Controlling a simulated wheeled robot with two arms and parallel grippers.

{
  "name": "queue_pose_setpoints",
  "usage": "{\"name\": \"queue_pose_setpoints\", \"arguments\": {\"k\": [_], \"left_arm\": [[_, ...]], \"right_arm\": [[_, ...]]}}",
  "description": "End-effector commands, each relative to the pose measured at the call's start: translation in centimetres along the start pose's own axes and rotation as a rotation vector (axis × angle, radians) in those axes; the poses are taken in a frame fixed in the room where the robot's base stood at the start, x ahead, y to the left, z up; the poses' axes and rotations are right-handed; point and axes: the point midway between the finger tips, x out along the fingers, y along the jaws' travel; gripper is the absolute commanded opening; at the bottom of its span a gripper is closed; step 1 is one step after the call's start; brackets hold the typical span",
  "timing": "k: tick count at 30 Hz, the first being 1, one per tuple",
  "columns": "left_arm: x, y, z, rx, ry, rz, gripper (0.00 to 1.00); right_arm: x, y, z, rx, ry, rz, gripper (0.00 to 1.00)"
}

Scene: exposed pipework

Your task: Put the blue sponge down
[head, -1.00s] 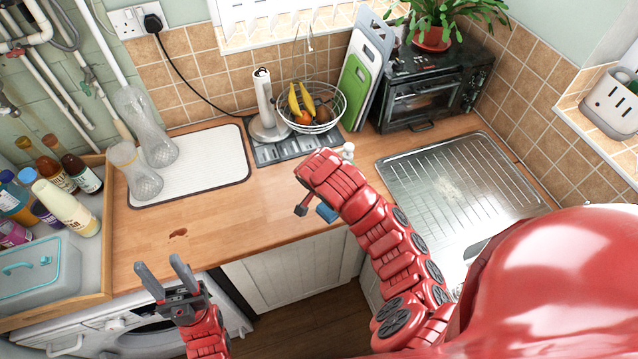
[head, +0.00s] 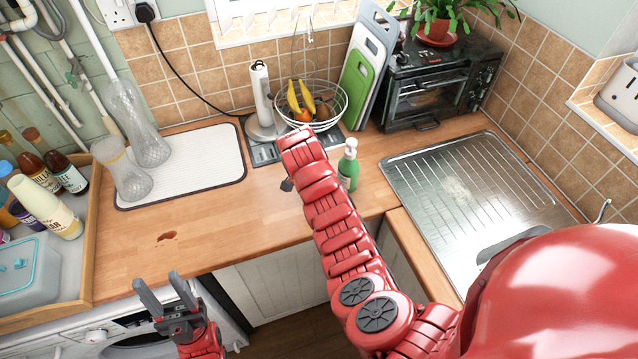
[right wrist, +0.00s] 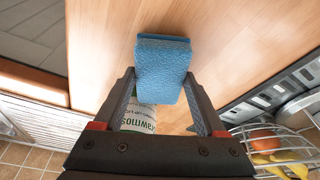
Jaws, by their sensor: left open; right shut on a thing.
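The blue sponge (right wrist: 162,65) shows in the right wrist view between the fingertips of my right gripper (right wrist: 165,95), which is shut on it. The sponge appears over the wooden worktop (right wrist: 230,40); I cannot tell whether it touches it. In the head view my right arm hides the sponge, and only a dark bit of the right gripper (head: 286,185) shows over the worktop. My left gripper (head: 157,283) is open and empty, in front of the worktop's front edge.
A green bottle (head: 348,168) stands right of my right arm. A brown stain (head: 167,237) marks the worktop at left. A white mat (head: 215,170) with glass vessels, a fruit bowl (head: 310,105) and a steel drainer (head: 470,185) surround the bare wood.

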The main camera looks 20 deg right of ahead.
Motion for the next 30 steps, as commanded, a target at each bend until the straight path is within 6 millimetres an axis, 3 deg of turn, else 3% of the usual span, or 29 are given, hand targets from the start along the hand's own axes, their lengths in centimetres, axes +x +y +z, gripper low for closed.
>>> {"name": "queue_pose_setpoints", "arguments": {"k": [8,9,12,23,29,30], "left_arm": [[0.1,0.0,0.0,0.0,0.0,0.0,0.5],[0.1,0.0,0.0,0.0,0.0,0.0,0.5],[0.1,0.0,0.0,0.0,0.0,0.0,0.5],[-0.2,0.0,0.0,0.0,0.0,0.0,0.5],[-1.5,0.1,0.3,0.0,0.0,0.0,0.5],[-1.0,0.1,0.2,0.0,-0.001,0.0,0.5]], "right_arm": [[0.2,-0.1,-0.1,0.001,0.002,-0.001,0.13],[0.2,-0.1,-0.1,0.001,0.002,-0.001,0.81],[0.2,-0.1,-0.1,0.001,0.002,-0.001,0.98],[-0.1,-0.1,0.0,0.001,0.001,-0.002,1.0],[-2.5,-0.3,0.0,0.001,0.004,-0.009,1.0],[-4.0,-0.3,-0.1,-0.001,0.004,-0.008,1.0]]}}
